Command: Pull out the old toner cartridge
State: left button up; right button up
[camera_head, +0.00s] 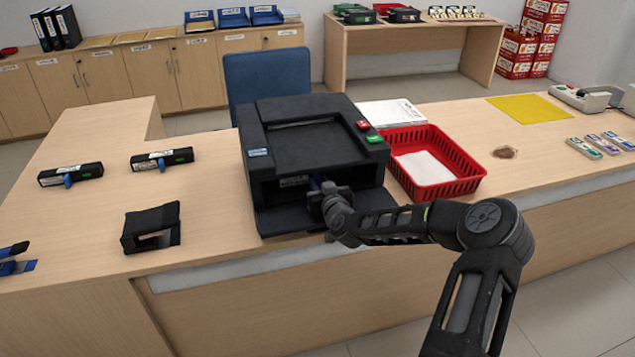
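The black printer (315,143) stands on the counter with its front flap (285,219) folded down and its front slot open. The old toner cartridge (294,181) shows inside the slot as a dark body with a pale label, with a bit of blue at its right near my fingers. My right gripper (328,189) is at the slot mouth, over the flap, with its fingers pointing into the printer. The fingers are small and dark, and I cannot tell whether they grip the cartridge. My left gripper is not in view.
Two black cartridges with blue tabs (71,174) (162,159) lie on the left counter. A black open frame (151,228) sits nearer. A red basket (468,183) with paper stands right of the printer. A blue-black item (14,262) is at the left edge.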

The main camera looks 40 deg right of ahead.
grip_shut()
dwell(0.6)
jog(key=shift+r, duration=0.3)
dwell(0.4)
jog(key=f+p+v, duration=0.2)
jog(key=p+v, duration=0.1)
jog(key=v, duration=1.4)
jog(key=shift+s, duration=0.1)
